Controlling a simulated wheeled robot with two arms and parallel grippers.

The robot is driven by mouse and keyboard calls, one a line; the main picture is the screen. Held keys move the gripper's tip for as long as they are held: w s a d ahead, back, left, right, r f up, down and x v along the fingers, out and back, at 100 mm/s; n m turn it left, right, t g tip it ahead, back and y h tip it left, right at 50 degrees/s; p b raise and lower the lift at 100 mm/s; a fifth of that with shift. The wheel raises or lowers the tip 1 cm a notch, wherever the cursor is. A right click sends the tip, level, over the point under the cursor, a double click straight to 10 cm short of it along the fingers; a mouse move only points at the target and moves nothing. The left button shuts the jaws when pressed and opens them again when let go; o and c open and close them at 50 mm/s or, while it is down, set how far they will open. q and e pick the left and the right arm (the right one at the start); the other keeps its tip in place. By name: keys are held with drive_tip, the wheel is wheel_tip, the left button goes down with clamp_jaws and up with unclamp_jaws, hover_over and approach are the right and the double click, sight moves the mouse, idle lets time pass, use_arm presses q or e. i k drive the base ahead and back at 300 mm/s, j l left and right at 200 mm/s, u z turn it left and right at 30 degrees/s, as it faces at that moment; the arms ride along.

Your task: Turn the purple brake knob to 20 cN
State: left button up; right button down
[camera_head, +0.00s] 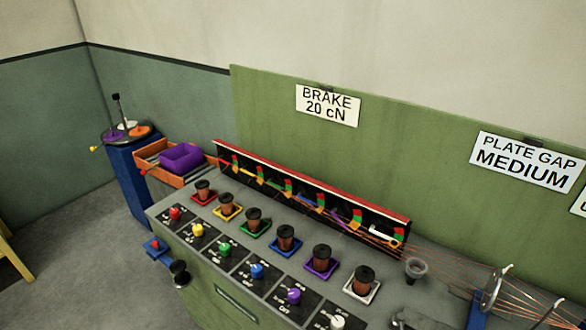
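The purple brake knob (293,296) sits on a dark dial plate near the front edge of the grey machine top, in the row of coloured knobs. Its pointer and the scale marks are too small to read. Behind it, a copper-coloured spool with a black top (322,257) stands on a purple square base. A white sign (327,106) on the green board reads "BRAKE 20 cN". Neither of my grippers shows in the head view.
The blue knob (257,271) and the white knob (337,322) flank the purple one. Spools stand close behind the knobs. Orange wires fan out at the right past a grey cup (415,268). An orange tray (175,163) holds a purple bin (181,156) at the left.

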sight(294, 294)
drive_tip(key=z, duration=0.55)
drive_tip(key=k+z, duration=0.25)
drive_tip(key=z, duration=0.15)
drive_tip(key=k+z, duration=0.5)
drive_tip(key=z, duration=0.25)
drive_tip(key=k+l+u, duration=0.1)
drive_tip(key=u, duration=1.35)
